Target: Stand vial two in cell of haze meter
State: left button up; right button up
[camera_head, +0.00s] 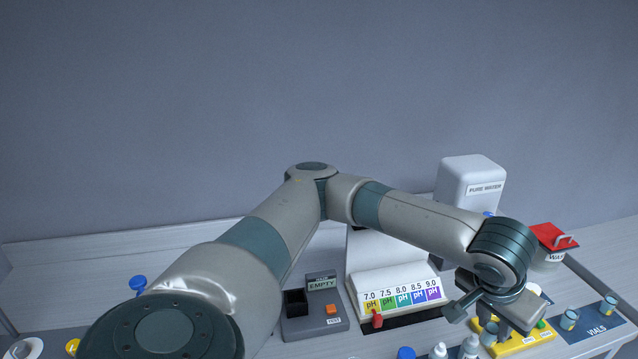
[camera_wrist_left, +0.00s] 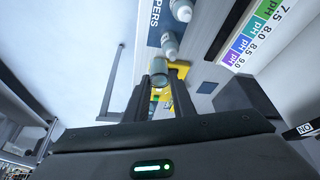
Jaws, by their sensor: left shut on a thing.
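My left gripper (camera_head: 490,324) reaches across to the right side of the bench and is shut on a glass vial (camera_head: 489,334), over or beside the yellow rack (camera_head: 522,340). In the left wrist view the vial (camera_wrist_left: 161,72) sits between the fingertips (camera_wrist_left: 162,82), and yellow shows behind it. No number is readable on it.
A pH colour chart (camera_head: 400,294) with a red pointer stands between meter and gripper. Dropper bottles (camera_head: 440,350) stand at the front. A white PURE WATER tank (camera_head: 470,185) and a red-lidded container (camera_head: 548,250) are at the back right. My left forearm spans above the bench.

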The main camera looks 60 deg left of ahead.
aim_at(296, 308)
jog(key=k+j, duration=0.35)
jog(key=j, duration=0.15)
jog(key=u, duration=1.2)
